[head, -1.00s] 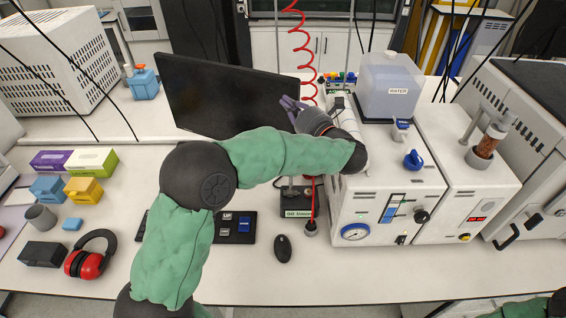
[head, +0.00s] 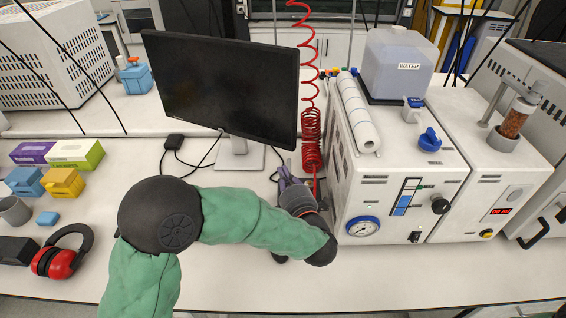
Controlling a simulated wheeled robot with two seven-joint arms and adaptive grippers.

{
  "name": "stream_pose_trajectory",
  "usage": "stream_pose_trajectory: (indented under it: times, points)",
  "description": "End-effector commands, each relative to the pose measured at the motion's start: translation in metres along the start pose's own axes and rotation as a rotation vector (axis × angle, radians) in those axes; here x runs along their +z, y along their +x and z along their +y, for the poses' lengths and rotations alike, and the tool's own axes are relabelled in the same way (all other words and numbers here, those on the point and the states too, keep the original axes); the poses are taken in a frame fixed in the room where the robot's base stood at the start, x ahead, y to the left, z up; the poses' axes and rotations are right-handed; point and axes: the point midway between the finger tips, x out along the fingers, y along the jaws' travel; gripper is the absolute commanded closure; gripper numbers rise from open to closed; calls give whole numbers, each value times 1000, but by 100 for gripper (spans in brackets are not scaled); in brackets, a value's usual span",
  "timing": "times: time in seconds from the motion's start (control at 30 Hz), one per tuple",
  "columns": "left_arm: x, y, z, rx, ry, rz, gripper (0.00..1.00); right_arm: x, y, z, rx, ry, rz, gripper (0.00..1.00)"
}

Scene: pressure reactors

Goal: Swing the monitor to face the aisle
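The black monitor (head: 225,85) stands on a pale stand (head: 238,158) at the back of the bench, its dark screen towards me and its right edge looking nearer than its left. My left gripper (head: 285,172), with purple fingers, is just below and in front of the monitor's lower right corner, beside the red coiled hose. I see a gap between the fingers and the stand; contact with the monitor's edge cannot be made out. The fingers are small and partly hidden by the wrist, so their opening is unclear. My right gripper is out of view.
The white reactor unit (head: 390,190) with a water tank (head: 397,65) stands close to the right of my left gripper. The red coiled hose (head: 311,140) hangs between it and the monitor. Red ear defenders (head: 62,255) and small boxes lie at left. The front right bench is clear.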

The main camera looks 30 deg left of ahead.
Motion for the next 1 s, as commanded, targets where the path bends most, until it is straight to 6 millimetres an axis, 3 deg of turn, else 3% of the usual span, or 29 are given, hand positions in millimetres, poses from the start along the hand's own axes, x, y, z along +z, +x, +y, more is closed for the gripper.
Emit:
stream_pose_trajectory:
  times: [0.53,0.7,1.0]
  points:
    - [-2,96,-1,0,-1,6,100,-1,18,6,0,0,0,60]
    - [18,111,-1,0,-2,1,100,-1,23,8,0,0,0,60]
    - [28,121,0,-1,-2,1,100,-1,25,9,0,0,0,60]
